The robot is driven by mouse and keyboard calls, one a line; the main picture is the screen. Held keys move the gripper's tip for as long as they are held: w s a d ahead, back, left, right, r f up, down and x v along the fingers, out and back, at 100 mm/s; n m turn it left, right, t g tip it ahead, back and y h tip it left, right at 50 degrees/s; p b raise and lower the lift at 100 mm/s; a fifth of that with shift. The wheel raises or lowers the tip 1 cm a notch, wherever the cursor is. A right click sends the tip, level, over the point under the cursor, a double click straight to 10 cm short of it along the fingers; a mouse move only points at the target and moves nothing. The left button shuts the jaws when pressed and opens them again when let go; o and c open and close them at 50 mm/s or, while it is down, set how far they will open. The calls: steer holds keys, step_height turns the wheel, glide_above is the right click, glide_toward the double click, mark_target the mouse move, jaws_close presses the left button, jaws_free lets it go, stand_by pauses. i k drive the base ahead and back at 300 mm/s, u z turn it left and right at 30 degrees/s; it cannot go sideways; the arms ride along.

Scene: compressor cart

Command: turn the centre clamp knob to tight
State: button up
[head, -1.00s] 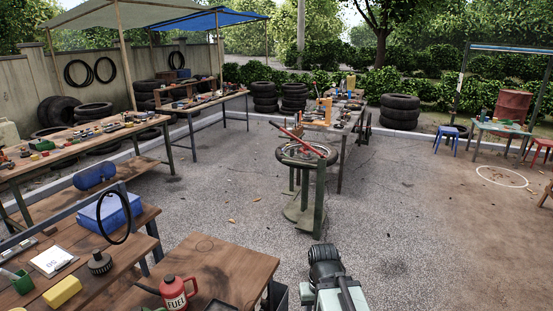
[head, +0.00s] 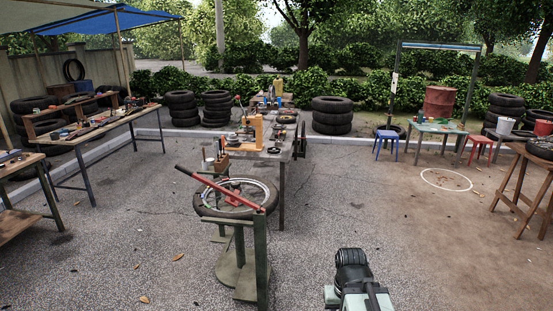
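A wheel with a dark tyre (head: 207,208) and pale rim lies flat on a green-grey stand (head: 238,270) left of centre. A long red bar (head: 215,187) slants across the wheel, down to the right, to the top of a green post. A small red part (head: 233,199) shows at the middle of the rim; it may be the centre clamp knob, but it is too small to tell its setting. My arm (head: 358,285) shows at the bottom, right of the stand and well apart from it. No gripper fingers can be made out.
A workbench with tools and an orange block (head: 255,134) stands just behind the wheel stand. The paved ground in front and right of the stand is free.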

mark_target(234, 185)
steer(key=u, duration=0.05)
steer(key=i, duration=2.05)
steer(key=u, duration=0.5)
steer(key=i, duration=1.25)
steer(key=u, duration=0.35)
